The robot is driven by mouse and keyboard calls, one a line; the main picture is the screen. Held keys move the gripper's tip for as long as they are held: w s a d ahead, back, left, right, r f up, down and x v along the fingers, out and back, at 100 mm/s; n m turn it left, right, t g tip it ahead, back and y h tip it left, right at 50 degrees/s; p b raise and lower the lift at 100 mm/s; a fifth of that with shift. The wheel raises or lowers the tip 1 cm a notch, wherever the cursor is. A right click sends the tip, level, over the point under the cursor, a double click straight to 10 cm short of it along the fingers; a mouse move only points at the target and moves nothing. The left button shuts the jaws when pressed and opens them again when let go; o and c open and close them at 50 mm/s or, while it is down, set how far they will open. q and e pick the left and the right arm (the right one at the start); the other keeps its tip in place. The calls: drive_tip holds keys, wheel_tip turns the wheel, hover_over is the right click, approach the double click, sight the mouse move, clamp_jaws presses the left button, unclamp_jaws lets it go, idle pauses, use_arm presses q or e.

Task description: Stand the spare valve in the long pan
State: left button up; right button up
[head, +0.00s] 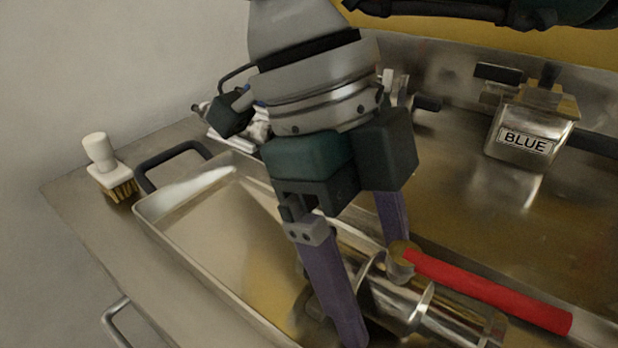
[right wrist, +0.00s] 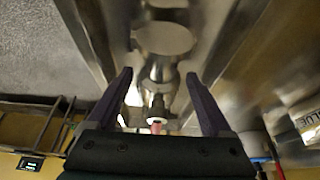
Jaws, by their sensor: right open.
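The valve (head: 415,305) is a shiny metal body with round flanges and a long red lever (head: 490,290). The lever reaches across the pan's right side. My right gripper (head: 377,290) is open, its purple fingers pointing down around part of the valve, with no clear grip. In the right wrist view the metal body (right wrist: 165,38) shows between and beyond the spread fingertips (right wrist: 158,78). The near finger hides part of the valve. My left gripper is not in view.
A metal container labelled BLUE (head: 528,140) stands on the steel surface at the back right. A white-handled brush (head: 105,165) stands left of the pan's dark handle (head: 170,160). Small metal fittings lie behind my right gripper. The pan's left part looks empty.

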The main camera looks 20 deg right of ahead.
drive_tip(key=v, duration=1.2)
drive_tip(key=shift+r+p, duration=0.15)
drive_tip(key=shift+p, duration=0.3)
